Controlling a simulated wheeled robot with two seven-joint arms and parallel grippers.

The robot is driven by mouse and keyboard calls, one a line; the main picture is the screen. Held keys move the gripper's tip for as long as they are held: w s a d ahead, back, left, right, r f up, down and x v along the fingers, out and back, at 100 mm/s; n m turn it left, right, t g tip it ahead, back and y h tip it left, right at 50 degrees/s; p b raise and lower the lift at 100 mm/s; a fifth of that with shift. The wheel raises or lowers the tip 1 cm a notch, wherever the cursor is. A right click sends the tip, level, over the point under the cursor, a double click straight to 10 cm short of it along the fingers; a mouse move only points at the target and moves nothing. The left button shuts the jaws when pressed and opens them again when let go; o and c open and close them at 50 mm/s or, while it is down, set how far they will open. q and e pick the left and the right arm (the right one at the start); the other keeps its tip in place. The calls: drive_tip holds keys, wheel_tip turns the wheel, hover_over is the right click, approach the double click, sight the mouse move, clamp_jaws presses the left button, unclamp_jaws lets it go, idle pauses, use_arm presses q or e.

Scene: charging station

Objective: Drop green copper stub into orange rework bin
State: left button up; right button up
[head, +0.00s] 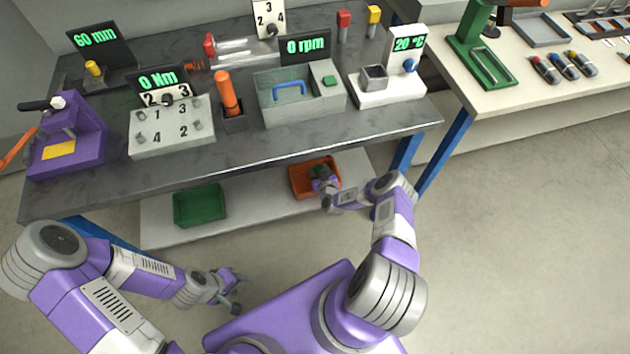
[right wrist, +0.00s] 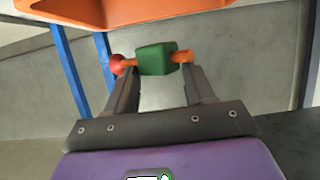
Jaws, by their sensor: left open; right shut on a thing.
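The green copper stub (right wrist: 157,58) has a green block body, a copper-coloured end on one side and a red knob on the other. My right gripper (right wrist: 155,78) is shut on it, with the stub across the fingertips. In the head view, my right gripper (head: 322,181) is at the front part of the orange rework bin (head: 298,184) and partly hides it. The bin's orange wall (right wrist: 120,18) also shows at the top of the right wrist view, apart from the stub. My left gripper (head: 234,290) is open and empty, low in front of the bench.
A green bin (head: 199,206) stands left of the orange bin on the pale lower shelf (head: 255,208). The dark bench top (head: 330,138) overhangs both bins from behind. A blue bench leg (head: 408,150) stands to the right. The floor in front is clear.

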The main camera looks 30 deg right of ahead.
drive_tip(key=o, duration=1.1)
drive_tip(key=shift+o, duration=0.2)
drive_tip(key=shift+r, duration=0.1)
drive_tip(key=p+v, duration=0.4)
drive_tip(key=v, duration=0.3)
drive_tip(key=shift+s, duration=0.25)
drive_tip(key=shift+a, duration=0.1)
drive_tip(key=shift+r, duration=0.1)
